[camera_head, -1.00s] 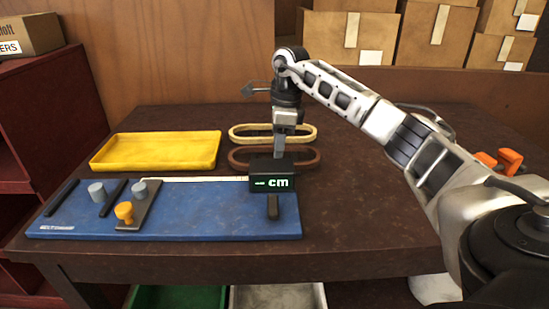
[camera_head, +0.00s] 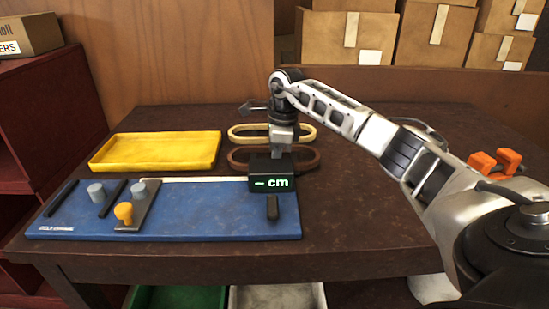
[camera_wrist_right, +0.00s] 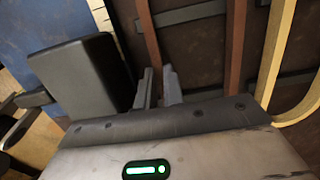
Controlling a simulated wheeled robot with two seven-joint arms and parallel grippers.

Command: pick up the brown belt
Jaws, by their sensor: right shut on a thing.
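The brown belt (camera_head: 307,161) is a flat oval loop on the dark table, behind the black display box marked "cm". The box hides part of its near side. In the right wrist view, the near strand of the brown belt (camera_wrist_right: 149,35) runs down between the fingers of my right gripper (camera_wrist_right: 158,78), which is shut on it. In the head view, my right gripper (camera_head: 277,153) points down at the belt, its tips hidden behind the box. The belt still lies at table level as far as I can tell. My left gripper is not in view.
A cream belt (camera_head: 305,131) lies just behind the brown one. A blue board (camera_head: 180,225) with pegs carries the display box (camera_head: 270,177) close to my gripper. A yellow tray (camera_head: 155,152) is at left; orange objects (camera_head: 495,162) are at right.

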